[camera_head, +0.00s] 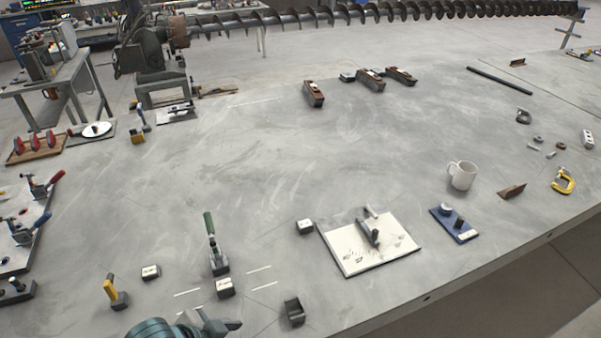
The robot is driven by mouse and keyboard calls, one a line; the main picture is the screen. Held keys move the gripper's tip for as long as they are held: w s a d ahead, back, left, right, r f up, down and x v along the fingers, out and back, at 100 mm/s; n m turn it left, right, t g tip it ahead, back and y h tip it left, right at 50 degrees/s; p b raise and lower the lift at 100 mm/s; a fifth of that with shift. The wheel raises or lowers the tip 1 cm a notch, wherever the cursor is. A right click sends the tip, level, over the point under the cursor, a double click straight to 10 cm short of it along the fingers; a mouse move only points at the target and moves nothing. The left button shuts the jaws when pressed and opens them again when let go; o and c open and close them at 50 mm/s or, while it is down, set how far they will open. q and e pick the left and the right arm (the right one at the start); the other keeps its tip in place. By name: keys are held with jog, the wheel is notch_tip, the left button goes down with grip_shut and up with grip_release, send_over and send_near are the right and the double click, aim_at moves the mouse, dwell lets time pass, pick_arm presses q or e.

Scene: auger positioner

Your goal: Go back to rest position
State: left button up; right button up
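Part of a teal and grey arm of mine shows at the bottom edge, left of the middle, most likely my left arm. Its dark gripper end (222,325) is cut off by the frame, and I cannot tell whether it is open or shut. No held object is visible there. It is in front of a small labelled block (225,287) and to the left of a small dark open box (293,311). My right gripper is not in view.
The grey table (250,150) has wide clear room in its middle. A green-handled clamp (212,245), a yellow-handled tool (115,292), a white plate (350,257) and a mug (462,175) stand nearer. A long auger (370,14) spans the back.

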pick_arm(q)
jog(key=s+a+f+n+g+y, duration=0.1)
jog(key=s+a+f+n+y, duration=0.1)
jog(key=s+a+f+n, duration=0.4)
jog(key=s+a+f+n+y, duration=0.2)
jog(key=s+a+y, duration=0.15)
jog(key=s, duration=0.35)
notch_tip(320, 180, down, 33)
jog(key=s+g+b, duration=0.2)
jog(key=b, duration=0.2)
jog(key=s+a+f+b, duration=0.1)
jog(key=s+f+b, duration=0.1)
jog(key=s+f, duration=0.6)
jog(key=s+a+f+b, duration=0.1)
jog(key=s+a+f, duration=0.1)
jog(key=s+f, duration=0.7)
notch_tip(320, 180, down, 3)
jog(key=shift+s+a+f+m+g+b, duration=0.1)
jog(key=shift+s+a+m+g+b, duration=0.1)
jog(key=shift+a+m+g+b, duration=0.15)
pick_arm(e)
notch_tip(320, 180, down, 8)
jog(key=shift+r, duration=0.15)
pick_arm(q)
jog(key=shift+w+h, duration=0.1)
jog(key=shift+h, duration=0.15)
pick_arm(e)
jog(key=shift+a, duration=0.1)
